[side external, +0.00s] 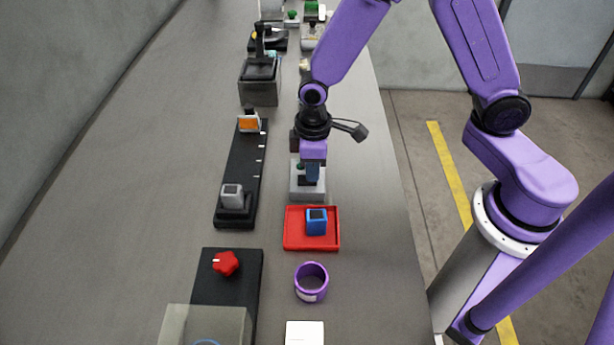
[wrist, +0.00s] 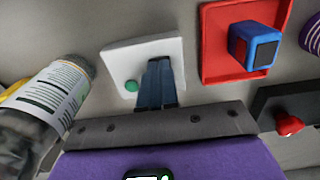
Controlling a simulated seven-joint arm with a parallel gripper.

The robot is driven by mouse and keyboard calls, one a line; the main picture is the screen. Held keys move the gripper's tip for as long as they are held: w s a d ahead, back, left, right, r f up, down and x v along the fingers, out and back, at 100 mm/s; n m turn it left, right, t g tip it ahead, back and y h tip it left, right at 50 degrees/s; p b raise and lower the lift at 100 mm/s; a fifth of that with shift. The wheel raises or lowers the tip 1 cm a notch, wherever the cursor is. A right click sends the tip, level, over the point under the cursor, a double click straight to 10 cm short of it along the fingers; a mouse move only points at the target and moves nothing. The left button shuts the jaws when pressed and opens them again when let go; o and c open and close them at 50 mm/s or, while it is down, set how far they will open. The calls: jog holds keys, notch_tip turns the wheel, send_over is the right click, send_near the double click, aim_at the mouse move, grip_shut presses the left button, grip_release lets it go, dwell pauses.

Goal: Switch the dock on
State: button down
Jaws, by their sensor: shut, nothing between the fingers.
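No label shows which unit is the dock. A pale grey box (side external: 308,194) with a green button (side external: 299,167) stands below my gripper (side external: 313,176). In the wrist view, the box is a white plate (wrist: 120,58) and the green button (wrist: 131,86) sits near its edge. My gripper (wrist: 156,80) is shut and empty, its blue fingers over the plate just beside the button. I cannot tell if the fingertips touch the plate. A black panel (side external: 238,262) with a red knob (side external: 226,263) lies nearer the camera.
A red tray (side external: 290,242) holding a blue block (side external: 316,222) is close beside the box. A purple cup (side external: 311,284) stands nearer. A black rail (side external: 245,165) carries a grey block (side external: 232,196) and an orange piece (side external: 248,123). A labelled bottle (wrist: 60,90) shows in the wrist view.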

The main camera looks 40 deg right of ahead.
jog(key=shift+r, duration=3.45)
jog(key=s+d+r+n, duration=0.1)
jog(key=s+d+r, duration=0.3)
jog(key=s, duration=0.6)
jog(key=s+d+r+n, duration=0.2)
jog(key=s+d+r, duration=0.2)
jog(key=s, duration=0.6)
jog(key=shift+s+d+n, duration=0.15)
jog(key=shift+d+n, duration=0.15)
jog(key=shift+d, duration=0.4)
